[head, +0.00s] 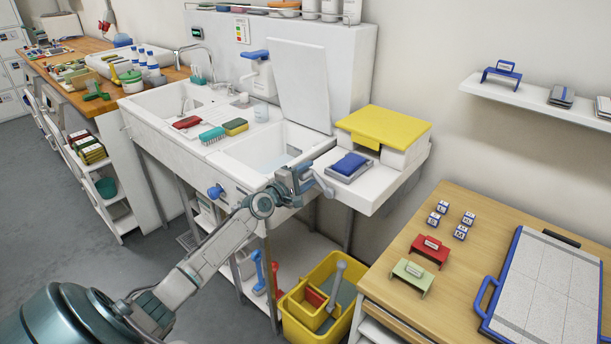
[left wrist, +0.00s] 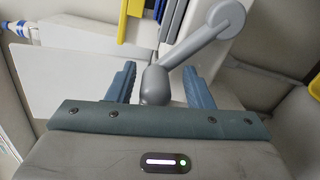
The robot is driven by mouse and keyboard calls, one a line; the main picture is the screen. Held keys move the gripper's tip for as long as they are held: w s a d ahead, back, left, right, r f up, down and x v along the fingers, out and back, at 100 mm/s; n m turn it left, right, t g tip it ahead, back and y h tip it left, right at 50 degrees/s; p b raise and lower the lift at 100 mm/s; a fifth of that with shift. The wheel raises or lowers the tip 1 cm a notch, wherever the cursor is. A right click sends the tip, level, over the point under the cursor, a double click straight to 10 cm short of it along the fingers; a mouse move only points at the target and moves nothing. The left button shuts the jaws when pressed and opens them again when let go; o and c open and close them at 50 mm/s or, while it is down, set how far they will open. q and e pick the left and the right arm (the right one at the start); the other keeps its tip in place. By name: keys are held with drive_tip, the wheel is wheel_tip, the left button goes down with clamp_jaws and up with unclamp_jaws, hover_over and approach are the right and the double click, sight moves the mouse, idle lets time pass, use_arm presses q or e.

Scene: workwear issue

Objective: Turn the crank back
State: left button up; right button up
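The grey crank (head: 322,184) is at the front of the white sink unit, near its right end. In the left wrist view the crank (left wrist: 203,44) shows as a slanted arm with a round hub at the upper right and a grip at the lower left. My left gripper (head: 296,179) is at the crank. In the left wrist view its two blue fingers (left wrist: 158,85) stand apart on either side of the crank's grip, with a gap visible at each side. What the crank is mounted on is partly hidden by the gripper. My right gripper is not in view.
The sink unit (head: 160,135) has two basins; a lid (head: 300,85) stands upright behind the right one. A yellow-topped box (head: 385,126) and a blue brush-like block (head: 349,165) sit right of it. A yellow bucket (head: 300,318) stands below. A wooden table (head: 455,210) is at right.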

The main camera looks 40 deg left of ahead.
use_arm(q)
drive_tip(key=shift+s+a, duration=0.2)
drive_tip(key=shift+s, duration=0.15)
drive_tip(key=s+p, duration=0.3)
drive_tip(key=s, duration=0.7)
drive_tip(key=shift+a+r, duration=0.15)
drive_tip(key=shift+a, duration=0.1)
